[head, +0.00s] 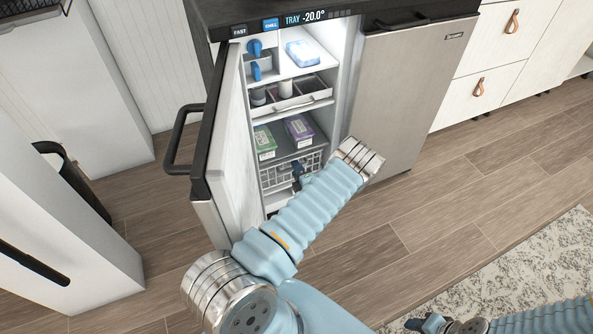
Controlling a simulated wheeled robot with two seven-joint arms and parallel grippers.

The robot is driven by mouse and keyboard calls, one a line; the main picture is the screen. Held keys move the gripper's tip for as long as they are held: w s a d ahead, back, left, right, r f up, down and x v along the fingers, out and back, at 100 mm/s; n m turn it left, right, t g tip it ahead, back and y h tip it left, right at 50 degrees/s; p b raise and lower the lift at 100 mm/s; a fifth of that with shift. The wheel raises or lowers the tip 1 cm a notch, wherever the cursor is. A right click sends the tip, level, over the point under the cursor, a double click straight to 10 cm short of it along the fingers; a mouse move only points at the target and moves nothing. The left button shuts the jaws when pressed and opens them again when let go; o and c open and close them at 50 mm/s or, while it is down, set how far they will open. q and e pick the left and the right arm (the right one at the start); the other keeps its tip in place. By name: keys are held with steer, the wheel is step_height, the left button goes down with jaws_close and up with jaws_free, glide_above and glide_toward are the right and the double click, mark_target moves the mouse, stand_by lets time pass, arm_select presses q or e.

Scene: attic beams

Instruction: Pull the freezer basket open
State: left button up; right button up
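The freezer compartment stands open, its door (232,150) swung out to the left. The white wire freezer basket (276,177) is at the bottom of the compartment, under the shelves, and its right part is partly hidden by my arm. My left gripper (297,174) is small and dark, in front of the right part of the basket. My arm partly covers it, so I cannot tell whether its fingers touch the basket or how far apart they are. My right gripper (412,324) is low at the bottom edge, away from the freezer, its fingers unclear.
Above the basket are a shelf with a green box (264,142) and a purple box (299,129), a drawer (302,103), and a blue-white pack (302,54). The closed steel door (400,90) is to the right. Wooden floor lies clear before it, with a rug (530,265) at lower right.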

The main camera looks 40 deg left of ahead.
arm_select(q)
steer(key=shift+w+a+f, duration=0.1)
steer(key=shift+w+a, duration=0.05)
steer(key=shift+a, duration=0.15)
jaws_close()
steer(key=f+v, duration=0.2)
steer(key=v, duration=1)
steer(key=d+f+v, duration=0.1)
steer(key=f+v, duration=0.2)
steer(key=v, duration=1)
steer(key=shift+s+f, duration=0.25)
steer(key=shift+s, duration=0.25)
steer(key=shift+d, duration=0.1)
jaws_free()
